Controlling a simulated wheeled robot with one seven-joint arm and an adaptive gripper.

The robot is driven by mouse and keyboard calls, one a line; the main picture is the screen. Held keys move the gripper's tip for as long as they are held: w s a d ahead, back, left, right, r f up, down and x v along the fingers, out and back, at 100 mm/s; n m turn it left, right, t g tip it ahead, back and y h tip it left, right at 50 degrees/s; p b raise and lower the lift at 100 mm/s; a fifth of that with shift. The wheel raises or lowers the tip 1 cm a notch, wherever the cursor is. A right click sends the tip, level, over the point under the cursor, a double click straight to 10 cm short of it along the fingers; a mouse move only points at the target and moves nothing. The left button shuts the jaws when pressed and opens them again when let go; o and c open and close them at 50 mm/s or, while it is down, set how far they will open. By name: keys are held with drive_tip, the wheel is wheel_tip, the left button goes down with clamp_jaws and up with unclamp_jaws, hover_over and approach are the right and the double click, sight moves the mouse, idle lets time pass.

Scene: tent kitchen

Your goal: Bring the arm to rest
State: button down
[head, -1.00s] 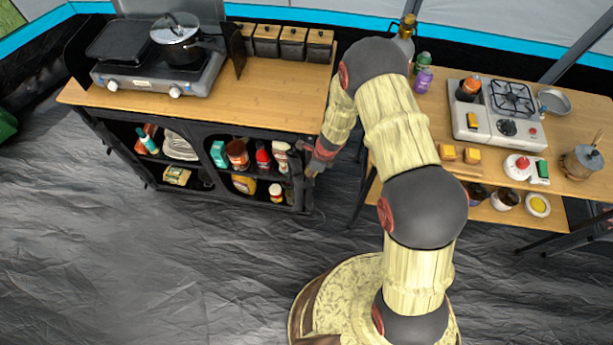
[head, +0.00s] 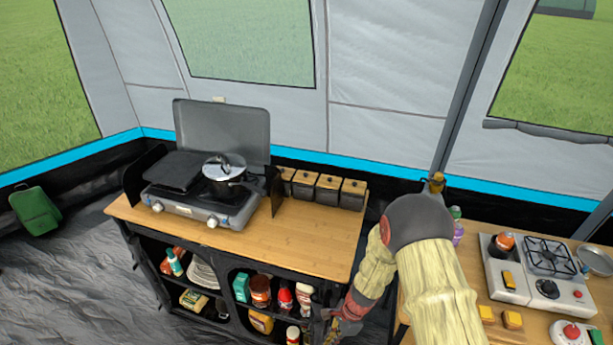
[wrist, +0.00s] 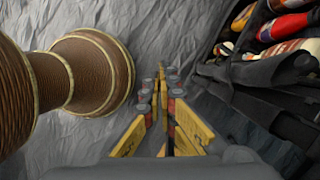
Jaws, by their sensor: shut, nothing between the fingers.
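My gripper (wrist: 163,80) is in the middle of the wrist view. Its yellow fingers are shut with nothing between them, and they point out over the grey floor. In the head view my arm bends down between the two kitchen units. My gripper's end there is low, beside the right end of the black shelf unit (head: 170,291), and partly cut off by the lower edge. In the wrist view the stocked shelf (wrist: 247,73) is to the right of the fingers, apart from them.
The left counter (head: 290,240) carries a stove (head: 203,205) with a pot (head: 224,170) and several dark canisters (head: 328,188). The right table (head: 482,290) holds a small burner (head: 540,270), bottles and food.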

drive_tip(key=s+d+r+n+t+h, duration=0.1)
drive_tip(key=s+r+n, duration=0.4)
drive_tip(key=r, duration=1.1)
drive_tip(key=s+d+r+n+t+h, duration=0.1)
drive_tip(key=s+d+r+n+t, duration=0.2)
drive_tip(key=r, duration=1.3)
drive_tip(key=s+d+r+n+t+h, duration=0.1)
drive_tip(key=s+d+r+n, duration=0.5)
drive_tip(key=r, duration=1)
drive_tip(key=s+n+t, duration=0.1)
drive_tip(key=s+n, duration=0.1)
drive_tip(key=s, duration=0.1)
drive_tip(key=shift+s+d+r+t, duration=0.25)
drive_tip(key=shift+d+r+t, duration=0.05)
drive_tip(key=shift+r+t, duration=0.1)
